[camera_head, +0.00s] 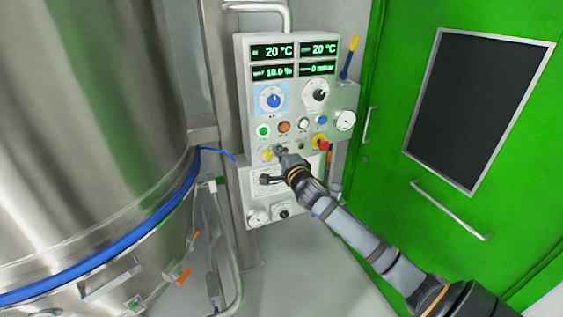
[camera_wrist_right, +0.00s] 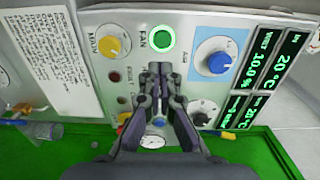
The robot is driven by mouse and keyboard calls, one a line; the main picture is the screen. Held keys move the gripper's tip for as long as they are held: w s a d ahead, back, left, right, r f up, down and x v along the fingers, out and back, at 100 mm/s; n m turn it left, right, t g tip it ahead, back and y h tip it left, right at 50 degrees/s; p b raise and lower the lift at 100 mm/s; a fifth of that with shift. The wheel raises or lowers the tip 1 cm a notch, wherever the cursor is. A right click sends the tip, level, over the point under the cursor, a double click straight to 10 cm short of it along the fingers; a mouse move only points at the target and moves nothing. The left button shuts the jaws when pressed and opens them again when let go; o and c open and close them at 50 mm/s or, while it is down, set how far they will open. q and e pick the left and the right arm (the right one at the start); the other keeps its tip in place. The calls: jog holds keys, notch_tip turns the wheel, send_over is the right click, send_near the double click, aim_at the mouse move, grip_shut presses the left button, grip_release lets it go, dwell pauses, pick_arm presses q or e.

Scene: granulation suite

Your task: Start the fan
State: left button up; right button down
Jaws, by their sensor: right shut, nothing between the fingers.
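A grey control panel (camera_head: 294,150) stands on the wall side. The green FAN button (camera_head: 263,131) is on its left part. My right gripper (camera_head: 281,152) is shut and empty in front of the panel. In the right wrist view its fingertips (camera_wrist_right: 160,69) appear just below the FAN button in the picture and do not cover it. I cannot tell whether they touch the panel. My left gripper is not in view.
The yellow MAIN knob (camera_wrist_right: 113,41) and a blue dial (camera_wrist_right: 219,62) flank the button. A red stop knob (camera_head: 320,142) sits lower right on the panel. A big steel vessel (camera_head: 90,120) stands left, a green door (camera_head: 400,120) right. Displays (camera_head: 272,52) show green figures.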

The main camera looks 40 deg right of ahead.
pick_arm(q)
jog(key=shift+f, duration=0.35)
pick_arm(e)
jog(key=shift+s+a+r, duration=0.2)
jog(key=shift+s, duration=0.6)
jog(key=shift+s+a+r, duration=0.15)
jog(key=shift+s+r, duration=0.05)
jog(key=shift+s, duration=0.55)
